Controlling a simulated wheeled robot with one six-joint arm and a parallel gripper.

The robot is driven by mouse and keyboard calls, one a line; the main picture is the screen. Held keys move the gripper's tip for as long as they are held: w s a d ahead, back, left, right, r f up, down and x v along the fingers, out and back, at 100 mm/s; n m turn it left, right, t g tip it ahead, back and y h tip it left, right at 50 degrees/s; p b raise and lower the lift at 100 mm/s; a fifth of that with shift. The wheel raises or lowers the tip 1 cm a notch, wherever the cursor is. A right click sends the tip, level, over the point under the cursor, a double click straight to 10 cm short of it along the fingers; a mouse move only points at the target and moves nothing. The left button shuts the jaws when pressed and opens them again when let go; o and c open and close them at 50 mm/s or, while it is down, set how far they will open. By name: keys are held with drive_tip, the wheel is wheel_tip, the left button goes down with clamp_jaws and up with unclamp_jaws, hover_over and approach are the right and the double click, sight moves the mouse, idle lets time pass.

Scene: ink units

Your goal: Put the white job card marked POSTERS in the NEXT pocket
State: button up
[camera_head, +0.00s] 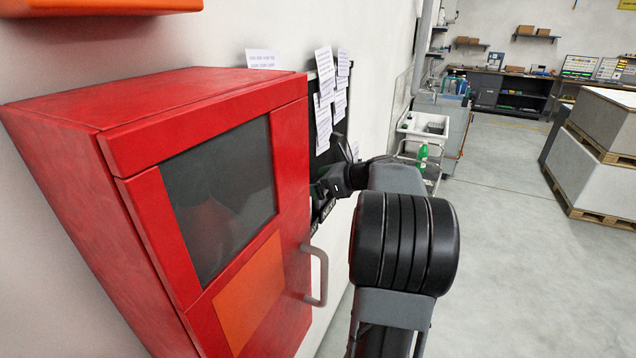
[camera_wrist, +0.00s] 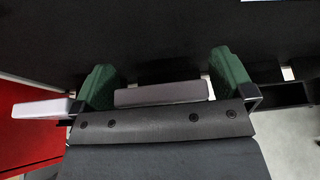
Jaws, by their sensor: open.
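Several white job cards hang on a dark board (camera_head: 334,125) on the wall in the head view, among them one at the upper left (camera_head: 325,75) and one below it (camera_head: 322,130). Their print is too small to read, so I cannot tell which is marked POSTERS. My gripper (camera_head: 322,188) is at the lower part of the board, partly hidden by the red cabinet. In the wrist view my gripper (camera_wrist: 166,78) is open, its green fingers apart in front of a black surface, with no card seen between them.
A red cabinet (camera_head: 90,100) with a dark window and a grey handle (camera_head: 322,275) juts from the wall close to the left of my arm. In the wrist view, a pale object (camera_wrist: 42,109) lies left of the fingers. Open floor (camera_head: 510,260) lies to the right.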

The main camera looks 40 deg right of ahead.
drive_tip(key=shift+r, duration=0.15)
drive_tip(key=shift+s+d+r, duration=0.15)
drive_tip(key=shift+s, duration=0.05)
drive_tip(key=v, duration=1.1)
drive_tip(key=shift+s+d+b, duration=0.15)
drive_tip(key=shift+s+b, duration=0.1)
drive_tip(key=shift+b, duration=0.15)
